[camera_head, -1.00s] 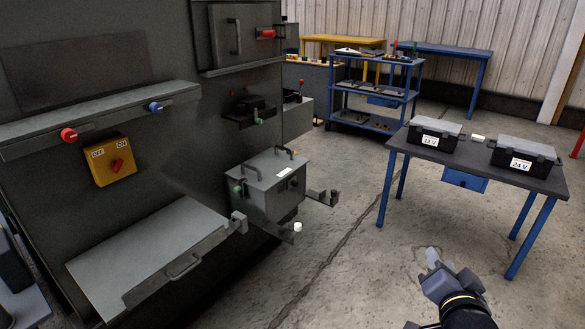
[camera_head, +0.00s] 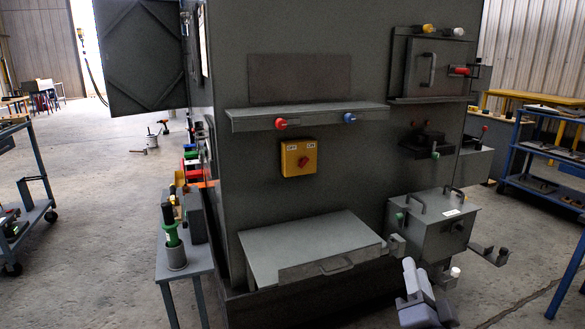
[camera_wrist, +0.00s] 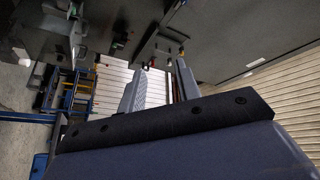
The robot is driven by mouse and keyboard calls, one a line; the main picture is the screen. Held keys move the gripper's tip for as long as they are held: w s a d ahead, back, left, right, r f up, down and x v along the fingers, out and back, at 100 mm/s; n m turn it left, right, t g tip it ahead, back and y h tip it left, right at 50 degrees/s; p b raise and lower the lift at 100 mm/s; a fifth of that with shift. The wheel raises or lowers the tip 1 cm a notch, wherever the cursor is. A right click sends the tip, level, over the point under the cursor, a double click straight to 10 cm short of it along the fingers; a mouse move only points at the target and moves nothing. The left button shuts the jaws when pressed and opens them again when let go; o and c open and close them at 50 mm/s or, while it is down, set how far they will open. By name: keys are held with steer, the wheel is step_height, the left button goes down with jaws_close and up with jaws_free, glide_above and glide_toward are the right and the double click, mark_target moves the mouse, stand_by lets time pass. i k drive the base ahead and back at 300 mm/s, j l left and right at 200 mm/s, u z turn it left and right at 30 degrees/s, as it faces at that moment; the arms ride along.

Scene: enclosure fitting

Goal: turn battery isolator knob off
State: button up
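The battery isolator is a yellow box (camera_head: 291,165) on the front of the dark grey enclosure, below a narrow shelf. My gripper (camera_head: 416,270) is at the lower right of the head view, well away from the knob. In the wrist view my gripper (camera_wrist: 160,72) shows two separated fingers with nothing between them. The knob is not identifiable there.
A narrow shelf (camera_head: 350,105) with red and blue knobs juts out above the isolator. A sloped grey panel (camera_head: 300,245) with a handle projects below it. A grey box (camera_head: 435,225) with brackets stands near my gripper. A small table (camera_head: 185,255) holds tools at left.

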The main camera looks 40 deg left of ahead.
mark_target(302, 161)
steer(key=i+j+u, duration=0.2)
steer(key=i+j, duration=0.25)
steer(key=j, duration=0.25)
steer(key=i+j+u, duration=0.15)
steer(key=i+j, duration=0.4)
steer(key=j, duration=0.1)
